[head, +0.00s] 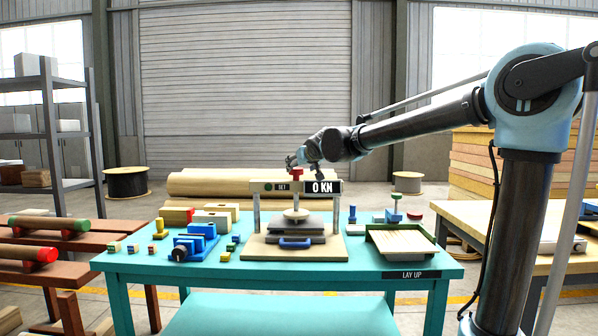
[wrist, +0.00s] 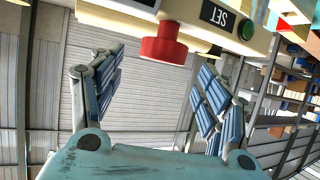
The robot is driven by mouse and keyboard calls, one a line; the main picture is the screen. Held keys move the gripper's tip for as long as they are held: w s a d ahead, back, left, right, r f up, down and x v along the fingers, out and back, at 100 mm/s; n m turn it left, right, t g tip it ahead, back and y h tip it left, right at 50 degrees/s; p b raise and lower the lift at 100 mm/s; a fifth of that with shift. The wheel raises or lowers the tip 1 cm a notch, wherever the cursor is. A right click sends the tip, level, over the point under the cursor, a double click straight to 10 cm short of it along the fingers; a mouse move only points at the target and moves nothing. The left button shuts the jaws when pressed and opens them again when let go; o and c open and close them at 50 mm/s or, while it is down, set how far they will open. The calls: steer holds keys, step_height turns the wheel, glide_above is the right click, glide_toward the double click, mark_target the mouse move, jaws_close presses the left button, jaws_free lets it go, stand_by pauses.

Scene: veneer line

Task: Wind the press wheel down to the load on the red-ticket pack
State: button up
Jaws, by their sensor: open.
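The press (head: 256,207) stands in the middle of the teal table, with a sign reading SET and a display (head: 322,187) reading 0 KN on its crossbeam. A red knob (head: 297,174), apparently the press wheel, sits on top of the beam. It also shows in the wrist view (wrist: 163,45). My gripper (head: 299,162) is open just above the knob, and in the wrist view its fingers (wrist: 162,62) are spread on either side of it, empty. Below the press plate (head: 296,214) lies a grey stack (head: 296,229) with a blue handle; no red ticket is readable on it.
A blue fixture (head: 195,243), small blocks and a yellow stamp-like piece (head: 160,228) stand left of the press. A tray (head: 402,255) marked LAY UP and small blue and red tools (head: 395,205) are at the right. Racks with rolls (head: 48,224) stand further left.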

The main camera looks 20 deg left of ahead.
steer(key=shift+v, duration=2.75)
steer(key=s+d+f+m+g+h, duration=0.15)
steer(key=d+f, duration=0.35)
steer(key=d, duration=0.5)
steer(key=s+d+f+m+h, duration=0.1)
steer(key=s+d+f+h, duration=0.3)
steer(key=d, duration=0.6)
steer(key=s+d+f+m+g+h, duration=0.1)
steer(key=d+f, duration=0.6)
steer(key=d, duration=0.4)
steer(key=s+d+f+m+g, duration=0.1)
steer(key=s+d+f+g, duration=0.1)
steer(key=s+d+f, duration=0.3)
steer(key=s+d+f+g, duration=0.2)
steer(key=s+d+f, duration=0.3)
steer(key=s+f, duration=0.4)
steer(key=s+d+f+m+g, duration=0.1)
steer(key=s+d+f, duration=0.4)
steer(key=s, duration=0.7)
step_height(320, 180, down, 3)
steer(key=shift+r+m+g+h, duration=0.25)
steer(key=shift+m+g+h, duration=0.1)
steer(key=shift+g, duration=0.5)
